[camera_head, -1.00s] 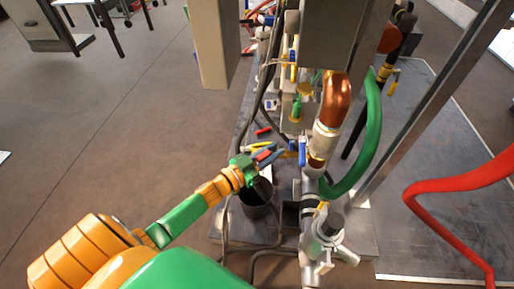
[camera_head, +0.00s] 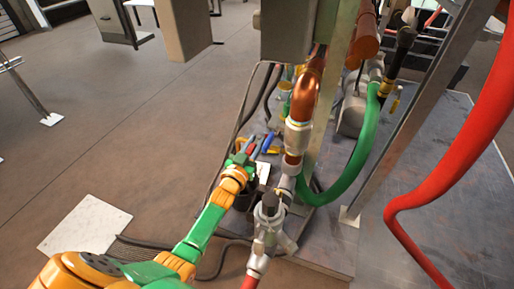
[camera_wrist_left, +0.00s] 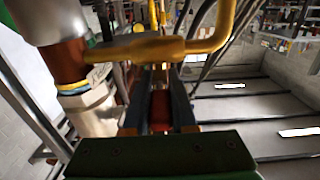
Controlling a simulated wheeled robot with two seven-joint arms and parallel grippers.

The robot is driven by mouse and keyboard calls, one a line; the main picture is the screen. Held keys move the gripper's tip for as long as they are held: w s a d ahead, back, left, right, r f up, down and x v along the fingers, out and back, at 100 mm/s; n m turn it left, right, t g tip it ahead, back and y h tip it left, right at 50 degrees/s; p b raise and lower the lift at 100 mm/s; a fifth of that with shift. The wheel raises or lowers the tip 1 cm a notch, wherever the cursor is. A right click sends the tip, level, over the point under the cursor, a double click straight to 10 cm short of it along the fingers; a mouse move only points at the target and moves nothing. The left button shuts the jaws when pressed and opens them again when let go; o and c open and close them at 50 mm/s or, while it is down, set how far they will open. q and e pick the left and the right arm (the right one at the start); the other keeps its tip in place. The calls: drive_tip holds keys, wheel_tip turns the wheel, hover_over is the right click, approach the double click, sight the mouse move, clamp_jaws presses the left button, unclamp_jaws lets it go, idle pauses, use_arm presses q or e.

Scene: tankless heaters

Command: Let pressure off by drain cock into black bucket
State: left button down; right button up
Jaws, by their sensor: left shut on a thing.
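My left gripper (camera_head: 257,147) reaches in beside the pipework, above the black bucket. Which fitting the lever belongs to is unclear. The black bucket (camera_head: 243,203) stands on the floor plate, partly hidden by my gripper and arm. The drain outlet is too small to make out, and no water shows. My right gripper is not in view.
A copper pipe (camera_head: 304,98) with a pale fitting (camera_head: 297,136) stands just right of my gripper. A green hose (camera_head: 357,170), a metal post (camera_head: 410,110) and a red hose (camera_head: 408,222) are further right. The floor at left is mostly open, with a pale slab (camera_head: 85,225).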

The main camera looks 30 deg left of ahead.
use_arm(q)
drive_tip(key=shift+y, duration=0.3)
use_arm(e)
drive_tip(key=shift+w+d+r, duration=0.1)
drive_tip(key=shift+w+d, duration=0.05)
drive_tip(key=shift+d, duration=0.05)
use_arm(q)
drive_tip(key=c, duration=0.7)
unclamp_jaws()
drive_tip(key=shift+s+d+r+p, duration=0.1)
drive_tip(key=shift+s+p, duration=0.2)
drive_tip(key=shift+s, duration=0.05)
drive_tip(key=s, duration=0.2)
drive_tip(key=s+p, duration=0.1)
drive_tip(key=s, duration=0.1)
drive_tip(key=s+p, duration=0.1)
drive_tip(key=s, duration=0.1)
drive_tip(key=shift+s+d, duration=0.2)
drive_tip(key=shift+d, duration=0.1)
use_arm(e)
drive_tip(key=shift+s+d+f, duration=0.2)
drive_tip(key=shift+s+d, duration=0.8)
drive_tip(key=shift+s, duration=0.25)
